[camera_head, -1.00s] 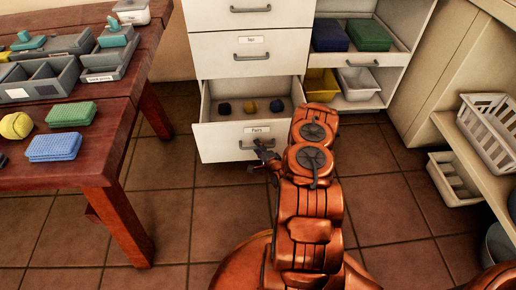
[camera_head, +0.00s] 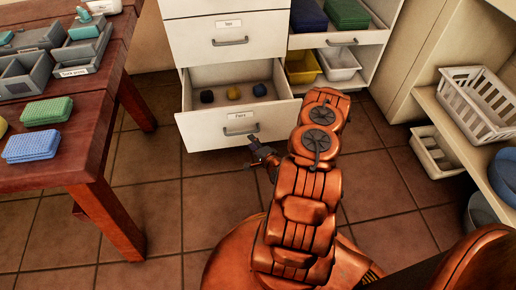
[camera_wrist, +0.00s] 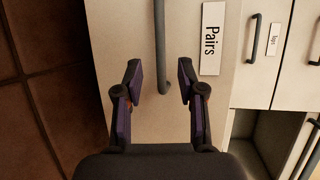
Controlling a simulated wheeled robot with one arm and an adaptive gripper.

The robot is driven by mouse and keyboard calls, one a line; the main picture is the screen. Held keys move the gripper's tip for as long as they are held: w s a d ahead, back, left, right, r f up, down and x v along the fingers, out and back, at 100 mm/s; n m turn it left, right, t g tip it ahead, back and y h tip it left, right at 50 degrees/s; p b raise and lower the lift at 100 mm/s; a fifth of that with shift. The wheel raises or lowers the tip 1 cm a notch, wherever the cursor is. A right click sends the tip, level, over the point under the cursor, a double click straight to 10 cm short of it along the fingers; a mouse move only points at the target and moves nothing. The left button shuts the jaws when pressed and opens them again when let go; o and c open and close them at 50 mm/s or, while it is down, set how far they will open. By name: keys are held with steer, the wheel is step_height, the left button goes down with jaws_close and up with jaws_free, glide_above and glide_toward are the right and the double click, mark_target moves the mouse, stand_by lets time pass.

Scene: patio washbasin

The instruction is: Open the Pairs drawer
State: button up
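The Pairs drawer (camera_head: 212,135) is the low white drawer, pulled well out of its cabinet. Its label (camera_head: 240,115) reads "Pairs", and the grey bar handle (camera_head: 240,131) is below the label. My gripper (camera_head: 256,150) is just below and right of the handle in the head view. In the wrist view my gripper (camera_wrist: 159,72) is open, with fingers on either side of the lower end of the handle (camera_wrist: 160,40). Neither finger clearly touches the handle.
Two closed drawers are above, one with a handle (camera_head: 230,42). To the right are open shelves with a yellow bin (camera_head: 302,68) and a white bin (camera_head: 338,64). A wooden table (camera_head: 85,150) stands left. The tiled floor before the drawer is clear.

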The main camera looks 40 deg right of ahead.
steer(key=shift+v, duration=1.95)
steer(key=w+r+n+g+y+p, duration=0.1)
steer(key=w+r+n+g+p, duration=0.35)
steer(key=r, duration=0.45)
steer(key=w+r+n+g+y+p, duration=0.1)
steer(key=r+n+g+y+p, duration=0.15)
steer(key=r+n+p, duration=0.55)
steer(key=s+a+r+n+g+h+p, duration=0.1)
steer(key=a+r+g+p, duration=0.1)
steer(key=r, duration=0.6)
steer(key=s+a+r+n+g+h+p, duration=0.1)
steer(key=s+a+r+p, duration=0.15)
steer(key=r, duration=0.55)
steer(key=a+r+g+h+p, duration=0.1)
steer(key=a+r+g+p, duration=0.15)
steer(key=r, duration=0.55)
steer(key=s+a+r+n+g+y+p, duration=0.1)
steer(key=s+a+r+n+g+p, duration=0.1)
steer(key=s+a+r+p, duration=0.5)
steer(key=s+a+r+n+g+y+p, duration=0.1)
steer(key=s+a+r+n+g+p, duration=0.2)
steer(key=s+a+r, duration=1)
steer(key=s+r+n+p, duration=0.1)
steer(key=s+r+p, duration=0.2)
steer(key=s+r, duration=0.5)
step_height(320, 180, up, 4)
steer(key=shift+s+a+r+p, duration=0.1)
steer(key=shift+s+a+p, duration=0.15)
steer(key=shift+a+p, duration=0.1)
